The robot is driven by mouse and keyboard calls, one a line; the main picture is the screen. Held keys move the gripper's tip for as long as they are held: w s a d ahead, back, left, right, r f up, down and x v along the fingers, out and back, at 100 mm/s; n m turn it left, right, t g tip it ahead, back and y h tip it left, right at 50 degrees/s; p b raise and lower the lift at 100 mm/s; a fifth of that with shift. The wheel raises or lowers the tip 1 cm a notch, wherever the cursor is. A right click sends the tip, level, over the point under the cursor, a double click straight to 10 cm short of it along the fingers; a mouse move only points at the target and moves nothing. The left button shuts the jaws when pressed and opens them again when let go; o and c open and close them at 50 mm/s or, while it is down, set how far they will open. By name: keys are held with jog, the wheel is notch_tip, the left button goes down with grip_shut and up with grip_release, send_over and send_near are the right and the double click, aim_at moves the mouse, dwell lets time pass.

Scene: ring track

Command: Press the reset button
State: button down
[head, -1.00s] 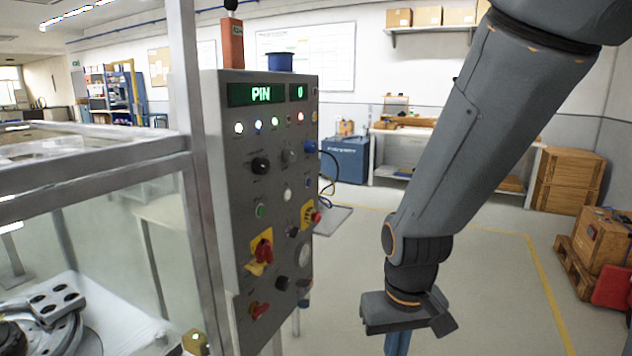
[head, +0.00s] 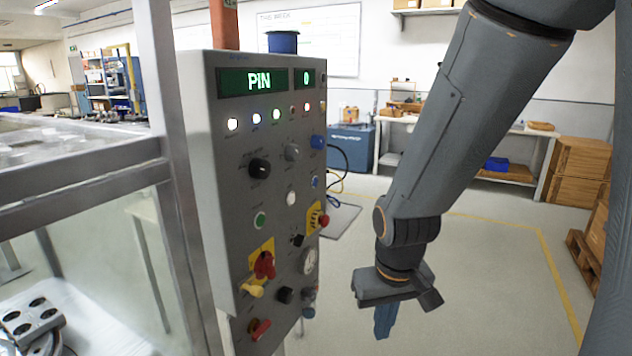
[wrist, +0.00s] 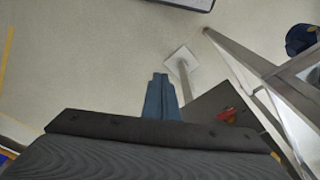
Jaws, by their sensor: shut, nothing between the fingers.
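A grey control panel (head: 228,165) stands upright left of my gripper in the head view. It carries a green button (head: 260,220), a white button (head: 291,198), a blue knob or button (head: 318,141) and a red mushroom button on a yellow plate (head: 323,221). The labels are too small to read, so I cannot tell which is the reset button. My gripper (head: 384,330) hangs pointing down, right of the panel and apart from it. Its blue fingers are shut and empty; they also show in the wrist view (wrist: 160,80), above the floor.
The panel's display (head: 254,82) reads "PIN" and 0, with several lamps below it. A metal-framed clear enclosure (head: 90,195) stands on the left. A workbench (head: 460,128) and wooden crates (head: 578,168) are at the back right.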

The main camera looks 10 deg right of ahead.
aim_at(315, 182)
jog(key=w+d+r+n+t+y+p, duration=0.1)
jog(key=w+r+n+t+p, duration=0.2)
jog(key=w, duration=1.1)
jog(key=w+d+r+n+t+y+p, duration=0.2)
jog(key=w+r+n+t+p, duration=0.2)
jog(key=w+r+t, duration=0.5)
jog(key=w+r+p, duration=0.1)
jog(key=w+r, duration=0.2)
jog(key=w, duration=0.2)
jog(key=shift+d+r+t, duration=0.2)
jog(key=shift+r+t, duration=0.2)
jog(key=shift+w, duration=0.1)
jog(key=w+a+b, duration=0.1)
jog(key=w+a, duration=0.4)
jog(key=a, duration=0.2)
jog(key=shift+w+a, duration=0.15)
jog(key=shift+a, duration=0.05)
jog(key=shift+w+a+b, duration=0.2)
jog(key=shift+b, duration=0.15)
